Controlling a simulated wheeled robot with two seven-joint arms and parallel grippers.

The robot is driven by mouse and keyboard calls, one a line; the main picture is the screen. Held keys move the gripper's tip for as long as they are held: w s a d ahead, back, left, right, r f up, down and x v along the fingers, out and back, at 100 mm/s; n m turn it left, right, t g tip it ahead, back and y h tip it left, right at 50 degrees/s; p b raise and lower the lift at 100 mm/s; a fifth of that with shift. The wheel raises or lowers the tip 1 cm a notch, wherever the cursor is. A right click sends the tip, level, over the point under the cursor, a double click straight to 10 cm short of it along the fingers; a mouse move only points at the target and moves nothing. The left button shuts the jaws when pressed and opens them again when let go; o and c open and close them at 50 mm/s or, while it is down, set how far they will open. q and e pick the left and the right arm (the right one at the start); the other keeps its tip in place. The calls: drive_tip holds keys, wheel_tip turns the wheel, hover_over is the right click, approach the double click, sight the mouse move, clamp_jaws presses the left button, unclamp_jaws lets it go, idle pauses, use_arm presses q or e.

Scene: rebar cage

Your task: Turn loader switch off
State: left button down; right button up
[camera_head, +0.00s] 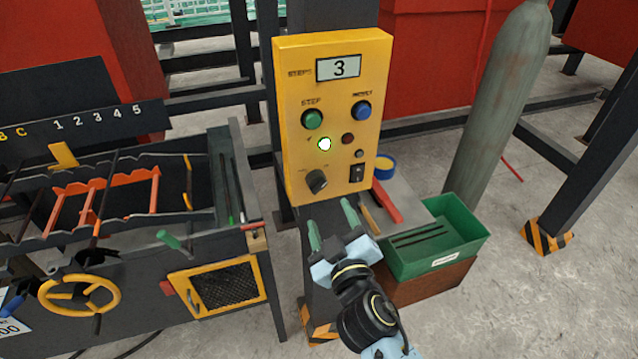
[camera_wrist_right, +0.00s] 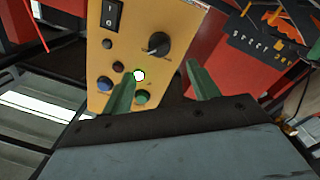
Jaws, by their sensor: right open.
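The yellow control panel (camera_head: 334,165) stands upright on a dark post. Its display reads 3. A black rocker switch (camera_head: 357,173) sits at its lower right, and a black rotary knob (camera_head: 317,181) at its lower left. I cannot read which one is the loader switch. In the right wrist view the rocker (camera_wrist_right: 114,14) is at the top and the knob (camera_wrist_right: 156,44) is right of it. My right gripper (camera_head: 332,224), with green fingers, is open and empty, below and in front of the panel, apart from both controls. My left gripper is out of view.
A lit lamp (camera_head: 324,144), green button (camera_head: 312,118) and blue button (camera_head: 361,110) share the panel. A green bin (camera_head: 440,235) and a gas cylinder (camera_head: 500,110) stand right. A machine with a yellow handwheel (camera_head: 80,294) stands left.

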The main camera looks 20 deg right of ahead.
sight(319, 188)
drive_tip(key=w+p, duration=0.1)
drive_tip(key=w, duration=0.8)
drive_tip(key=shift+w+d, duration=0.2)
drive_tip(key=c, duration=0.9)
drive_tip(key=shift+c, duration=0.2)
